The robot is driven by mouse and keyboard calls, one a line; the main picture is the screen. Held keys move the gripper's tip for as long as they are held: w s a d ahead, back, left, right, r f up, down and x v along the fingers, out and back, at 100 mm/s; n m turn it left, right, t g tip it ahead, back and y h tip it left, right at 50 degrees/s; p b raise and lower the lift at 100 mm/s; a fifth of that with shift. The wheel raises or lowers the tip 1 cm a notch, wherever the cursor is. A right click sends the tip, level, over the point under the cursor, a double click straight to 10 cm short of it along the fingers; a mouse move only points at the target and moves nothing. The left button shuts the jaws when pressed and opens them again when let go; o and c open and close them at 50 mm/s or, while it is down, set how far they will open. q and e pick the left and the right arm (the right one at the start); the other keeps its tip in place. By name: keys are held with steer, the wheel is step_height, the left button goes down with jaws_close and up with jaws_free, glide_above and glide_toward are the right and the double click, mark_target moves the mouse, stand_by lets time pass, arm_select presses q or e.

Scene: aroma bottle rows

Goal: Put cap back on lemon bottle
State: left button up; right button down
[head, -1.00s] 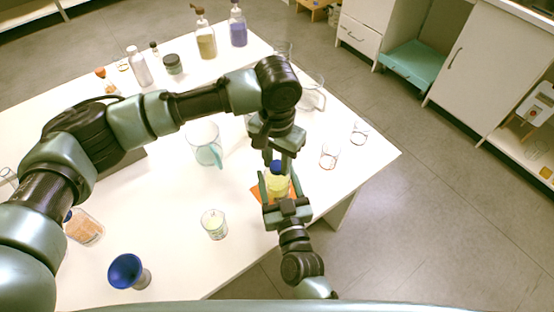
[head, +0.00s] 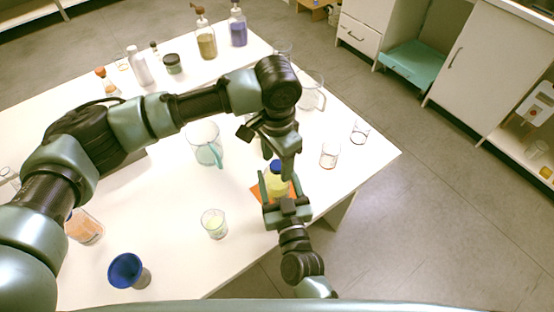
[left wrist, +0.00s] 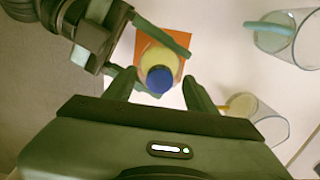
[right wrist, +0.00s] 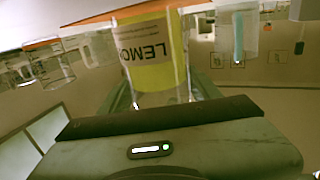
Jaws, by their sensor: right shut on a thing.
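The lemon bottle (head: 276,186) is a clear bottle with yellow contents, and part of its "LEMO" label (right wrist: 150,54) shows in the right wrist view. It is over the orange square (left wrist: 158,38). My right gripper (head: 277,192) is shut around its sides. The blue cap (head: 276,166) is on top of the bottle's neck; whether it is screwed tight I cannot tell. My left gripper (left wrist: 160,88) is open above the bottle. Its fingers are on either side of the cap with gaps between in the left wrist view.
A beaker with pale yellow liquid (head: 214,223) stands left of the bottle. A jug (head: 205,145) is behind it, with small glasses (head: 330,154) to the right. A blue funnel (head: 126,270) stands at front left. The table's front edge is close.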

mark_target(280, 189)
arm_select(q)
step_height(280, 189, up, 12)
stand_by(0.6)
arm_select(e)
steer(key=shift+c, duration=1.3)
jaws_free()
steer(key=shift+s, duration=0.1)
arm_select(q)
steer(key=shift+f+b, duration=0.35)
steer(key=shift+f, duration=0.05)
arm_select(e)
steer(key=v, duration=0.7)
steer(key=shift+s, duration=0.3)
